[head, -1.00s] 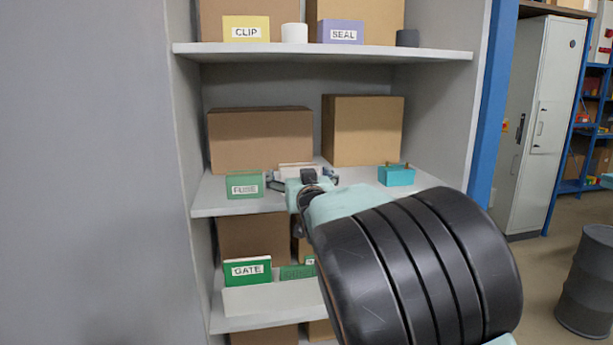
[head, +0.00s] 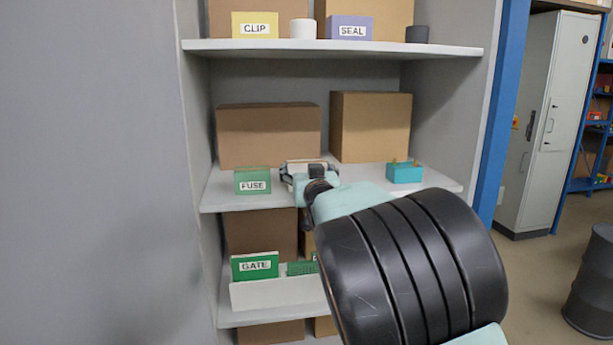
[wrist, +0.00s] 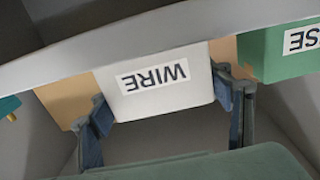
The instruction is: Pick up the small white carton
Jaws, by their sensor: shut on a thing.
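The small white carton (wrist: 160,102) shows in the wrist view with an upside-down WIRE label. My gripper (wrist: 163,96) has one finger on each side of it and is shut on it. In the head view only the top of the white carton (head: 306,161) shows on the middle shelf; my gripper (head: 308,172) and arm hide the rest. I cannot tell whether the carton touches the shelf.
A green FUSE box (head: 253,181) stands close to the left of my gripper. A teal box (head: 404,173) with small pegs stands to the right. Brown cartons (head: 268,137) stand behind, and the upper shelf (head: 330,47) is above.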

